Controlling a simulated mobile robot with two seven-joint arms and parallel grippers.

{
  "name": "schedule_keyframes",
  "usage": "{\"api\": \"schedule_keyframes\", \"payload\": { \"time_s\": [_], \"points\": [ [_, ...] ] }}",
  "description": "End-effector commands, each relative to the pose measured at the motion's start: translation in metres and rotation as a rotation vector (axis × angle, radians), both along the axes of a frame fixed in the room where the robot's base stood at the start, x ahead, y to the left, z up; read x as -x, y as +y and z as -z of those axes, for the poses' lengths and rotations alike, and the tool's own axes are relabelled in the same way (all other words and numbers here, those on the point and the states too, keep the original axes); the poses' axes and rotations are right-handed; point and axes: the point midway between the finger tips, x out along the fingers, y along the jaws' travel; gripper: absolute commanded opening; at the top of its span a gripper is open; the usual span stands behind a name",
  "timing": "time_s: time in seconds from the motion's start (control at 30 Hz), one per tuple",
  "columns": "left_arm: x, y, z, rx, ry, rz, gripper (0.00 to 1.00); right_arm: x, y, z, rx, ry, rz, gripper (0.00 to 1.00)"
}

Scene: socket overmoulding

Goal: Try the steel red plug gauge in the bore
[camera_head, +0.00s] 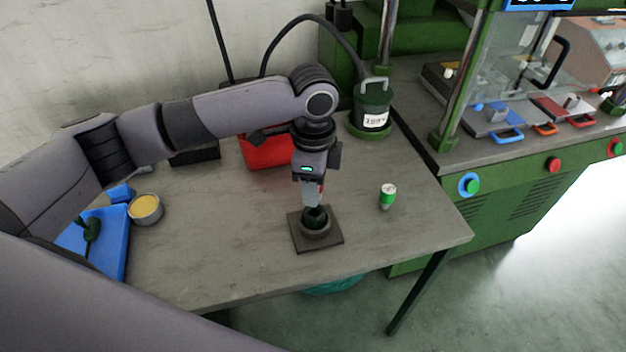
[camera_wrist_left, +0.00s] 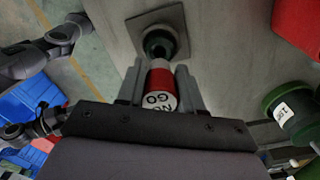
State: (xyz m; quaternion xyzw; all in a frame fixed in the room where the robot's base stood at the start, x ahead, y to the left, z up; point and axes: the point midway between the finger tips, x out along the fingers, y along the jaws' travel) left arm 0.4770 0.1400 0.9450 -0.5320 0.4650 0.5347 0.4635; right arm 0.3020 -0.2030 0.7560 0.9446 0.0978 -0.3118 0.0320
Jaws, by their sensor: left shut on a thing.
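My left gripper (camera_head: 313,203) points down over the table and is shut on the red plug gauge (camera_wrist_left: 161,77). The gauge has a red body and a white end face with black "NO GO" lettering. In the head view the fingers mostly hide it. Right below it stands a dark green socket with its bore (camera_head: 316,214), in a grey round holder on a square plate (camera_head: 331,242); the socket also shows in the wrist view (camera_wrist_left: 158,43). The gauge's far end meets the bore area; I cannot tell whether it is inside. My right gripper cannot be made out.
A green gauge with a white top (camera_head: 388,195) stands right of the plate. A red bin (camera_head: 263,152) and a labelled green pot (camera_head: 373,106) stand behind. A yellow-topped tin (camera_head: 145,209) and a blue tray (camera_head: 112,250) are at left. The table front is clear.

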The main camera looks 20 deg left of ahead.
Motion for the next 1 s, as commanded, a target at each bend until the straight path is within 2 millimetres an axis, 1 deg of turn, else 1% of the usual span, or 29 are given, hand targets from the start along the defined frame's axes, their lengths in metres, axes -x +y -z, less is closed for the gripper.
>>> {"api": "schedule_keyframes", "payload": {
  "time_s": [0.3,0.5,0.7,1.0],
  "points": [
    [0.000,-0.001,0.023,0.001,0.001,-0.001,0.01,0.000,0.000,0.000,0.000,0.000,0.000,0.43],
    [0.000,0.000,0.033,0.001,0.000,0.000,0.01,0.000,0.000,0.000,0.000,0.000,0.000,0.43],
    [0.000,0.000,0.036,0.001,-0.001,-0.001,0.01,0.000,0.000,0.000,0.000,0.000,0.000,0.43],
    [0.000,0.000,0.037,0.001,-0.001,-0.001,0.01,0.000,0.000,0.000,0.000,0.000,0.000,0.43]
  ]
}}
